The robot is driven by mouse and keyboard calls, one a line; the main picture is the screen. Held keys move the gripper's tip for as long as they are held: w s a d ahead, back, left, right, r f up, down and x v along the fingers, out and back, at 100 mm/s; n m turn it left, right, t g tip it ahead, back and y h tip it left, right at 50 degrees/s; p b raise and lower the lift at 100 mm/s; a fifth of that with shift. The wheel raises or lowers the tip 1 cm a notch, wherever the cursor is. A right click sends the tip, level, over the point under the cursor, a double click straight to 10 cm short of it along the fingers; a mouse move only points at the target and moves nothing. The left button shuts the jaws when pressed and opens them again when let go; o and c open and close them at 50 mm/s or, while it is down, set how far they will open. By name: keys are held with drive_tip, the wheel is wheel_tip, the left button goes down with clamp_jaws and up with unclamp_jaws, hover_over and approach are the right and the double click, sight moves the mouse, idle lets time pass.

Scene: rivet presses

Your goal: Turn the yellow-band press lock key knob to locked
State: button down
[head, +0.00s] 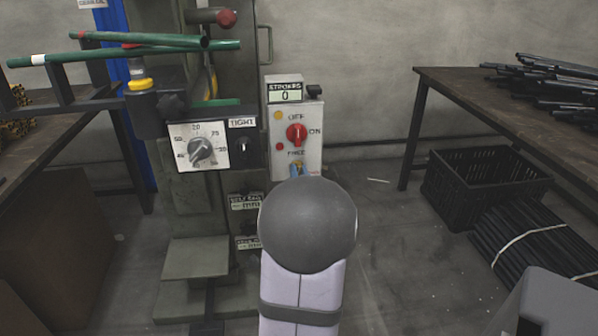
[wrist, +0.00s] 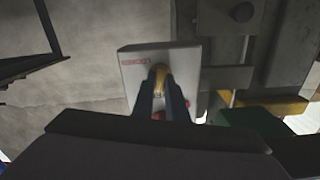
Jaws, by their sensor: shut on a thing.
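My gripper (head: 299,170) is at the box's lower part, mostly hidden behind my own arm in the head view. In the wrist view, the fingers of my gripper (wrist: 160,98) are shut around a small yellow-brown knob (wrist: 159,75) on the face of the pale box (wrist: 185,65), which looks like the lock key knob. Its setting cannot be read, as the fingers cover most of it. A red label (wrist: 133,62) is beside it.
A counter (head: 285,92) reading 0 tops the box. A dial panel (head: 198,147) with a grey knob is to its left. Green pipes (head: 140,44) lie at upper left. A table (head: 440,85) with dark rods and a black crate (head: 480,183) stand at right.

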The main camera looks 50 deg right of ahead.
drive_tip(key=m+p, duration=0.2)
drive_tip(key=m, duration=0.2)
drive_tip(key=shift+m, duration=0.3)
drive_tip(key=m+p, duration=0.2)
drive_tip(key=m, duration=0.1)
drive_tip(key=shift+s+m, duration=0.1)
drive_tip(key=shift+m, duration=0.2)
drive_tip(key=m+p, duration=0.2)
drive_tip(key=m, duration=0.2)
drive_tip(key=shift+d+f, duration=0.1)
drive_tip(key=shift+f+m+p, duration=0.15)
drive_tip(key=shift+m+p, duration=0.7)
drive_tip(key=shift+m, duration=0.85)
drive_tip(key=c, duration=1.8)
unclamp_jaws()
drive_tip(key=shift+o, duration=0.2)
